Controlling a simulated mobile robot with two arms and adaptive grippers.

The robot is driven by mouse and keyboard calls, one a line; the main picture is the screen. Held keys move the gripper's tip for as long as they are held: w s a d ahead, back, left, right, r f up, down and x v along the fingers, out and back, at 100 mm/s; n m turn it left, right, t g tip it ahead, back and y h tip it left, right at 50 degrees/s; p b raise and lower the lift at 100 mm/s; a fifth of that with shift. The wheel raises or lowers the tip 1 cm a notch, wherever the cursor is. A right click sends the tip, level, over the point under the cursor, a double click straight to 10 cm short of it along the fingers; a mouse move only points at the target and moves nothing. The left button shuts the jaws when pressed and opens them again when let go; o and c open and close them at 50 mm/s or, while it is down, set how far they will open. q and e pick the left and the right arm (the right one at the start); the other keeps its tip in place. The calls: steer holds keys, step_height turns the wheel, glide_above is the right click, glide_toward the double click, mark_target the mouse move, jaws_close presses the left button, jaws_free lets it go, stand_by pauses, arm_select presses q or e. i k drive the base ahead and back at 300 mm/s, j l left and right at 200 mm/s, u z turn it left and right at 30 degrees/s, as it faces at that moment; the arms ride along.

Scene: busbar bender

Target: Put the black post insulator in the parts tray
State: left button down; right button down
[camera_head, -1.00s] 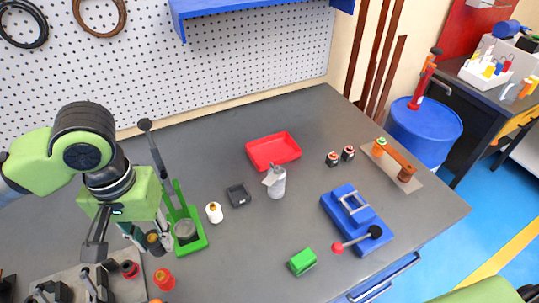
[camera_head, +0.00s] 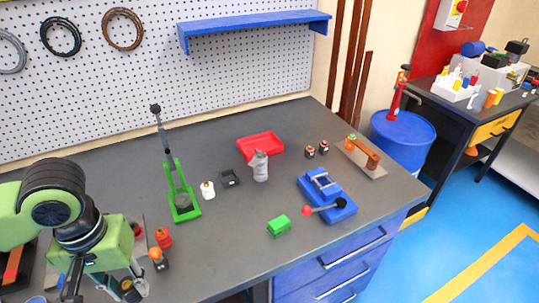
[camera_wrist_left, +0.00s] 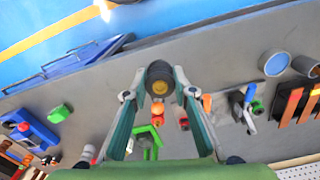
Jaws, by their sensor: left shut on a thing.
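The black post insulator (camera_wrist_left: 160,82), a short dark cylinder with a brass-coloured centre, is between the fingers of my left gripper (camera_wrist_left: 158,92) in the left wrist view. In the head view my left gripper (camera_head: 112,284) is at the lower left, shut on the insulator (camera_head: 129,290), over the near left part of the bench. A shallow red tray (camera_head: 261,147), which looks like the parts tray, lies toward the back middle of the bench, up and right of the gripper. My right gripper is not in view.
Red (camera_head: 164,238) and orange-topped (camera_head: 157,258) parts are near the gripper. A blue bender (camera_head: 326,194) stands to the right.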

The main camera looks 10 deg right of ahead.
mark_target(267, 147)
steer(key=l+z, duration=0.1)
steer(key=z, duration=0.3)
steer(key=i+z, duration=0.15)
steer(key=z, duration=0.3)
steer(key=l+z, duration=0.1)
steer(key=z, duration=0.3)
steer(key=i, duration=0.65)
